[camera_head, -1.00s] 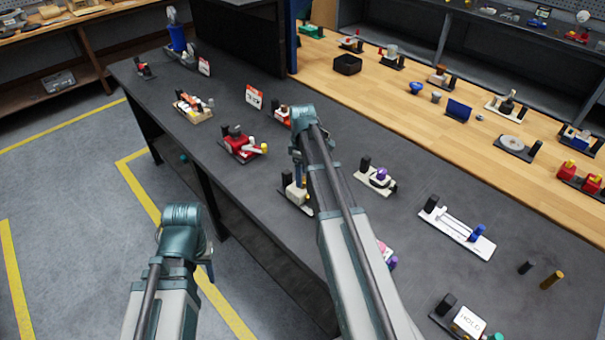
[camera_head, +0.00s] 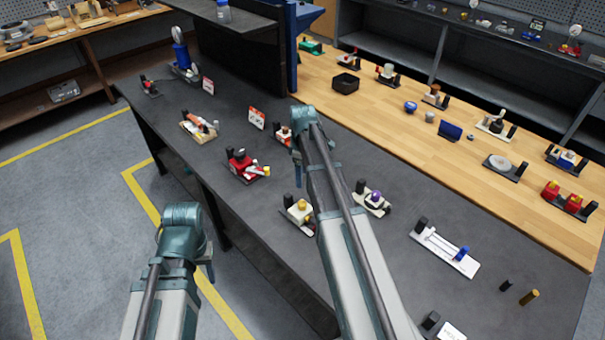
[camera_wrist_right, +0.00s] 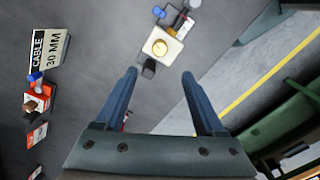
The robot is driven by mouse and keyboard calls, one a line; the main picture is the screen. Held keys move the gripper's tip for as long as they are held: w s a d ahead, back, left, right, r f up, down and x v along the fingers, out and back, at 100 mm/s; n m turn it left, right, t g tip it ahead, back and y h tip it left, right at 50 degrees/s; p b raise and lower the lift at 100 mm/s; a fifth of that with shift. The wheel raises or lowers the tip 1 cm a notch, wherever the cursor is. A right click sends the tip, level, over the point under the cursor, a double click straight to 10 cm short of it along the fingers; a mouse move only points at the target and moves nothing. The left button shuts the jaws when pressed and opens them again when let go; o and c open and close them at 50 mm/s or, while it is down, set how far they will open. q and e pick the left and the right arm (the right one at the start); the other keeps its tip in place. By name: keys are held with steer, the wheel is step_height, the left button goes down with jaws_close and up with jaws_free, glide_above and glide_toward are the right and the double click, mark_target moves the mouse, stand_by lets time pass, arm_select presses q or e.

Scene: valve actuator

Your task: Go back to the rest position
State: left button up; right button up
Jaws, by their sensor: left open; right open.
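My right gripper (camera_head: 297,165) hangs over the dark grey bench (camera_head: 330,160) in the head view, its fingers partly hidden by its own wrist. In the right wrist view its two blue fingers (camera_wrist_right: 160,76) are spread apart with nothing between them.
Several small fixtures stand on the bench, including a red one (camera_head: 243,166), a purple-knobbed one (camera_head: 374,201) and a white slider with a blue knob (camera_head: 445,250). A wooden counter (camera_head: 390,110) runs behind. The floor left of the bench is clear.

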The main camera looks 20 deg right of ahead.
stand_by(0.3)
steer(key=s+a+f+m+b, duration=0.3)
steer(key=s+a+f+b, duration=0.2)
steer(key=s+a, duration=0.6)
steer(key=s+a+f+m+h+b, duration=0.1)
steer(key=s+a+f+m+b, duration=0.1)
steer(key=s+a+f+b, duration=0.4)
steer(key=s+a, duration=0.5)
steer(key=a, duration=0.3)
steer(key=shift+a+f+m, duration=0.2)
steer(key=shift+m, duration=0.2)
